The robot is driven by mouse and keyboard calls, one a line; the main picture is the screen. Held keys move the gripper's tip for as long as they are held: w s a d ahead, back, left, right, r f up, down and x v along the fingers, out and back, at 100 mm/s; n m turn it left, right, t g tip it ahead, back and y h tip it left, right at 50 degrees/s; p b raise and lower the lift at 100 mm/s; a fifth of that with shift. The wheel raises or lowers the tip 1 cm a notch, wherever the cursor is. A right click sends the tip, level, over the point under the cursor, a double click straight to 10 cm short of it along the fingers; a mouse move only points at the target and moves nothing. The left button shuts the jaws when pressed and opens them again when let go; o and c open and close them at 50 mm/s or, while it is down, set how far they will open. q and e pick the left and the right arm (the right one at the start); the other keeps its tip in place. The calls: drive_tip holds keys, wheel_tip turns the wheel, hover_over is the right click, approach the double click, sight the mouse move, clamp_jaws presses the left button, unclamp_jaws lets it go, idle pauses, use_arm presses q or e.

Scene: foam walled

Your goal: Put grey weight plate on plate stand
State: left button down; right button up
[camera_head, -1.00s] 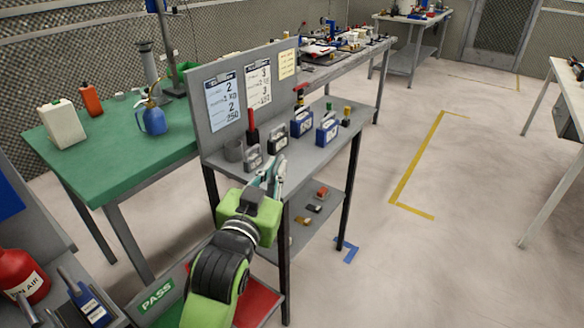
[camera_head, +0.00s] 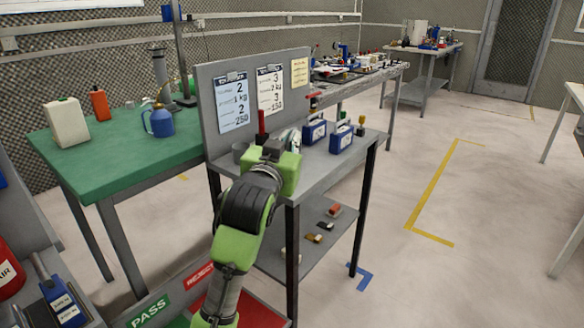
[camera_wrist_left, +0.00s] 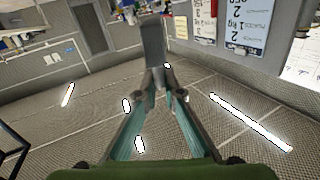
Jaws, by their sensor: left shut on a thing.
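My left gripper (camera_head: 291,139) is over the front of the grey shelf unit's top. In the left wrist view its two teal fingers (camera_wrist_left: 158,82) close on a narrow grey piece. That piece looks like the grey weight plate (camera_wrist_left: 153,42), seen nearly edge-on and standing out past the fingertips. In the head view my wrist hides the held piece and part of the shelf top. A red upright post (camera_head: 262,122) rises behind my wrist; I cannot tell whether it belongs to the plate stand. My right gripper is not in view.
Blue labelled weights (camera_head: 341,140) stand right of my gripper on the shelf top (camera_head: 318,180). A grey back panel (camera_head: 219,142) with notices rises behind. A grey cup-like item (camera_head: 240,152) is to the left. The green table (camera_head: 110,165) stands farther left. Floor on the right is clear.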

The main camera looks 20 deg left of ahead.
use_arm(q)
drive_tip(key=w+f+b, duration=0.1)
drive_tip(key=w+f, duration=0.1)
drive_tip(key=f, duration=0.1)
drive_tip(key=w+a+f, duration=0.1)
drive_tip(key=w+f, duration=0.2)
drive_tip(key=w+a+f+b, duration=0.1)
drive_tip(key=w+f, duration=0.1)
drive_tip(key=f, duration=0.1)
drive_tip(key=shift+w+a+f+b, duration=0.2)
drive_tip(key=shift+w+a+b, duration=0.05)
drive_tip(key=shift+b, duration=0.05)
drive_tip(key=shift+f, duration=0.25)
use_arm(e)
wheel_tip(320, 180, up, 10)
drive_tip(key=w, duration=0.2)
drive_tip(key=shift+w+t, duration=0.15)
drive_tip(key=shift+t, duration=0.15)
use_arm(q)
drive_tip(key=c, duration=2.4)
unclamp_jaws()
drive_tip(key=shift+f, duration=0.25)
drive_tip(key=shift+o, duration=1.2)
